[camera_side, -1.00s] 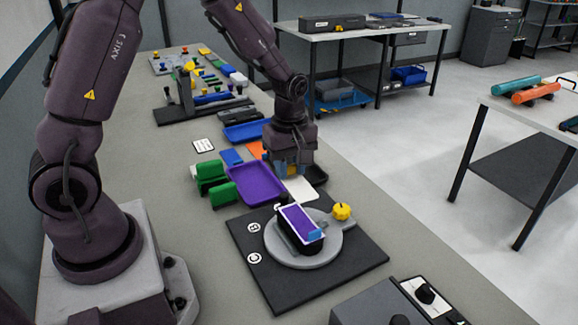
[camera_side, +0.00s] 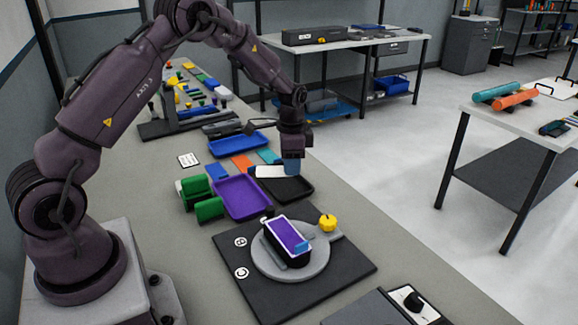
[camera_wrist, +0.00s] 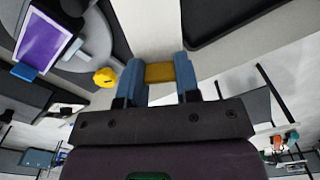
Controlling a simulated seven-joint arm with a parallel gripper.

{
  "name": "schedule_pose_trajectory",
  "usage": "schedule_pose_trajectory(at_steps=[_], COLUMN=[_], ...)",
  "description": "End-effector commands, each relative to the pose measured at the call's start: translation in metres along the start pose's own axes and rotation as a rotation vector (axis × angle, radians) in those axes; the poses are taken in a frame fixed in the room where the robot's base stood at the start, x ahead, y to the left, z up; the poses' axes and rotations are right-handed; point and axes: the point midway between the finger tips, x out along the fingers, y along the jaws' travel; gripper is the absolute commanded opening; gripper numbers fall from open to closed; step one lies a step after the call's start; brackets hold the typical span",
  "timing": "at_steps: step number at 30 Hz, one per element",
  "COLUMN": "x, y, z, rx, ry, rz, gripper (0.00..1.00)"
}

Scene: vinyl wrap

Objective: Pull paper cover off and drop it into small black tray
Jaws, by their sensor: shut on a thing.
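A phone-like panel with a purple face and white border (camera_side: 287,234) lies tilted on the round grey turntable (camera_side: 264,268); it also shows in the wrist view (camera_wrist: 42,42). My gripper (camera_side: 292,171) is at the far side of the small black tray (camera_side: 300,194), raised above the bench. In the wrist view its blue fingers (camera_wrist: 160,78) are shut on a yellow tab (camera_wrist: 160,72). The white paper cover (camera_side: 266,171) extends from the gripper and also shows in the wrist view (camera_wrist: 145,25). The black tray (camera_wrist: 238,22) is right of the fingers there.
A purple tray (camera_side: 240,198) and green blocks (camera_side: 207,208) are left of the black tray. A blue tray (camera_side: 238,145) lies farther back. A yellow knob (camera_side: 327,223) stands at the turntable's edge. A control box (camera_side: 375,309) is in front.

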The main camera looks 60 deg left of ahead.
Motion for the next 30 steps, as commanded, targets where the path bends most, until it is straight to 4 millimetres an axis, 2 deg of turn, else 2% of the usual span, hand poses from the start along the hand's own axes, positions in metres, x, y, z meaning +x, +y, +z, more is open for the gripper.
schedule_pose_trajectory(at_steps=[9, 15, 21, 30], x=[0.018, 0.025, 0.029, 0.053], y=[-0.039, -0.054, -0.061, -0.061], z=[-0.002, -0.001, 0.000, 0.000], rx=[0.657, 0.955, 1.082, 1.094], ry=[0.004, 0.007, 0.009, 0.009], rz=[0.004, 0.004, 0.004, 0.005], gripper=[0.02, 0.02, 0.02, 0.02])
